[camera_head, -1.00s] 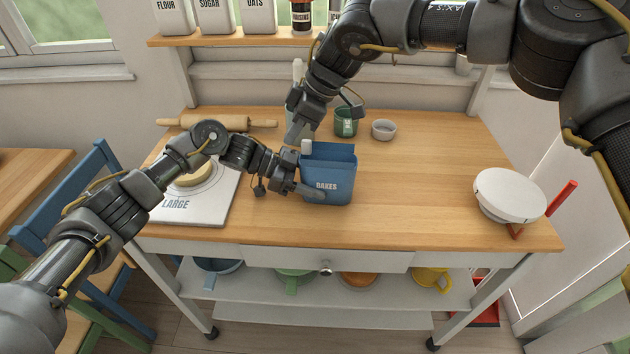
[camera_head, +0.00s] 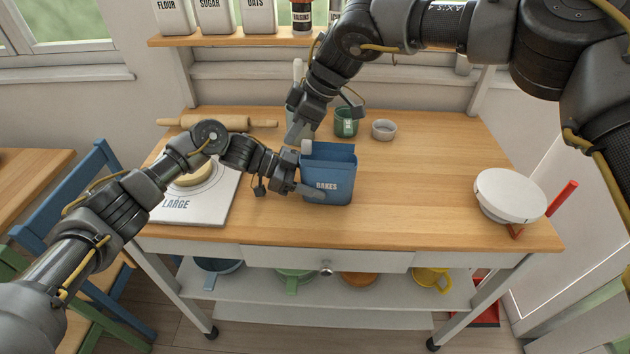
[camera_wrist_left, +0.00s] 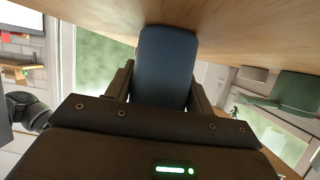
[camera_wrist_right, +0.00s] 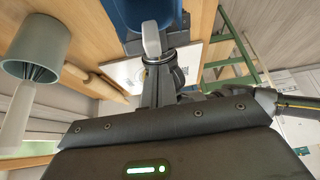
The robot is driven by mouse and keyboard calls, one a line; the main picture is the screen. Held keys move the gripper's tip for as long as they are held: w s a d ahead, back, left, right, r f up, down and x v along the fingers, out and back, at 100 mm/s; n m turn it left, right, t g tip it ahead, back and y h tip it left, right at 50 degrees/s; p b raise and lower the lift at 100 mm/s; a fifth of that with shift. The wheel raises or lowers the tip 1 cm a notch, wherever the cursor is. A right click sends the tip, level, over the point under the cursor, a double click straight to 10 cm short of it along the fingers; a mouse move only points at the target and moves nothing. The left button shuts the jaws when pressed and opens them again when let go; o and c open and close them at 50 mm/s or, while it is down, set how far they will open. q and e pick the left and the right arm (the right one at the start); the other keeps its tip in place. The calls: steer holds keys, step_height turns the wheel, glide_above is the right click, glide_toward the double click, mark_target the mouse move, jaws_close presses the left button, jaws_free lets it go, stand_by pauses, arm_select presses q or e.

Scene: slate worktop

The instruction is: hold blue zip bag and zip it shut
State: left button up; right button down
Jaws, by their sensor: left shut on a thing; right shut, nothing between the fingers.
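The blue zip bag (camera_head: 328,180), marked BAKES, stands upright on the wooden top, its upper edge looking open. It also shows in the left wrist view (camera_wrist_left: 163,70) and at the top of the right wrist view (camera_wrist_right: 138,12). A small white zip slider (camera_head: 306,146) sits at the bag's upper left corner; it also shows in the right wrist view (camera_wrist_right: 151,38). My left gripper (camera_head: 308,191) is shut on the bag's left side, low down. My right gripper (camera_head: 298,137) is shut and empty, its fingertips close beside the slider; whether they touch it I cannot tell.
A green cup (camera_head: 346,122) and a small grey bowl (camera_head: 383,130) stand behind the bag. A rolling pin (camera_head: 216,122) lies back left, and a white board (camera_head: 205,212) lies left. A white round-topped object (camera_head: 510,195) stands far right. The middle right of the top is clear.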

arm_select(q)
steer(key=shift+f, duration=0.1)
arm_select(e)
steer(key=shift+f, duration=0.2)
steer(key=shift+f, duration=0.85)
steer(key=shift+d, duration=0.15)
steer(key=shift+d, duration=4.8)
step_height(320, 180, up, 6)
steer(key=a, duration=0.1)
steer(key=shift+s+a, duration=0.15)
steer(key=shift+s, duration=0.1)
arm_select(q)
steer(key=o, duration=1)
steer(key=shift+c, duration=0.2)
steer(key=v, duration=1.2)
